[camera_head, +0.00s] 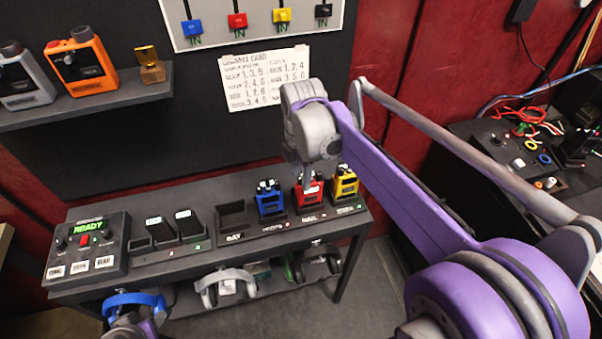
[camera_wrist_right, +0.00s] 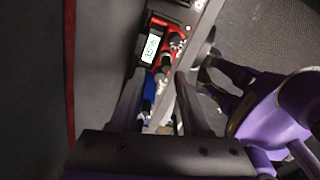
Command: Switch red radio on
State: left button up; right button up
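The red radio (camera_head: 312,194) stands in a dock on the black bench, between the blue radio (camera_head: 269,201) and the yellow radio (camera_head: 344,183). My right gripper (camera_head: 306,182) points down at the top of the red radio and hides part of it; I cannot tell whether they touch. In the right wrist view, the fingers of my right gripper (camera_wrist_right: 162,74) are apart. Red casing with a lit display (camera_wrist_right: 151,48) and dark knobs shows just beyond the fingertips.
An empty dock (camera_head: 236,217) is left of the blue radio. A control box (camera_head: 88,244) reading READY sits at the bench's left end. Headphones (camera_head: 222,285) hang below the bench front. A handwritten card (camera_head: 265,78) is on the wall. A cluttered side table (camera_head: 520,165) is at right.

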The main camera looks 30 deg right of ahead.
aim_at(301, 179)
grip_shut()
jog(key=m, duration=0.3)
dwell(0.4)
jog(key=shift+o, duration=0.7)
grip_release()
notch_tip(301, 179, up, 11)
